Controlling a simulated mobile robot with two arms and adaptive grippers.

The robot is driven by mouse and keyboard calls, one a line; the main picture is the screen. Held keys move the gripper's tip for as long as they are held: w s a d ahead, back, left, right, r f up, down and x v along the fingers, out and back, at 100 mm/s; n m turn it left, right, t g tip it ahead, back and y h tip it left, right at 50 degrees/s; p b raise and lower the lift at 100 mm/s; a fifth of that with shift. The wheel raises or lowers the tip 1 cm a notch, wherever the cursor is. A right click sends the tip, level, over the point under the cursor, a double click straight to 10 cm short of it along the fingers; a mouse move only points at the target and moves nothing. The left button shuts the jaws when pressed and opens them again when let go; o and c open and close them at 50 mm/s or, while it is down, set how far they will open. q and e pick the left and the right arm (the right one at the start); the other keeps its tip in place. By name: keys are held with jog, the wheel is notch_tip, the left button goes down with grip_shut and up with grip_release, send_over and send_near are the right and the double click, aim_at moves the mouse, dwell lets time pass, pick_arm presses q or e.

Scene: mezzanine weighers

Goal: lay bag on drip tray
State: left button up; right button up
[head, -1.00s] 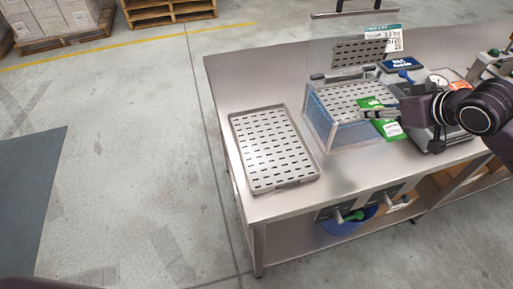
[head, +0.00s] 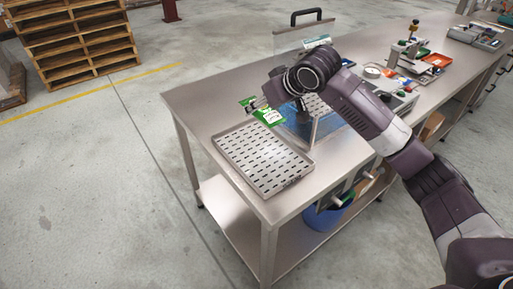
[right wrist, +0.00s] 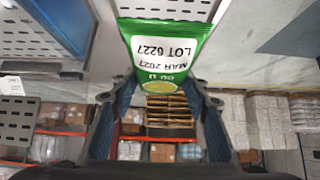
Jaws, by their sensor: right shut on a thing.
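The drip tray (head: 252,167) is a shallow metal tray with a slotted floor, lying bare on the left end of the steel bench. My right gripper (head: 259,107) is shut on a green bag (head: 269,116) with a white label, which it holds above the tray's far edge, apart from it. In the right wrist view the bag (right wrist: 165,42) hangs between the fingertips (right wrist: 166,84), its lot and date print upside down. The fingers partly cover the bag in the head view. My left gripper is out of view.
A clear-walled tank (head: 325,127) with blue inside stands right of the tray, partly behind my right arm. A raised clear panel with a black handle (head: 306,17) is behind it. Scales and a red tray (head: 437,61) sit farther right. A blue bin (head: 322,219) is below.

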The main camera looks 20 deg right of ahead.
notch_tip(320, 180, down, 15)
jog(key=shift+a+r+p, duration=0.1)
jog(key=shift+r+p, duration=0.1)
jog(key=shift+p, duration=0.3)
jog(key=shift+f, duration=0.15)
jog(key=o, duration=1.2)
jog(key=shift+o, duration=0.2)
jog(key=shift+r, duration=0.2)
jog(key=v, duration=1.2)
jog(key=shift+b, duration=0.4)
jog(key=shift+s, duration=0.1)
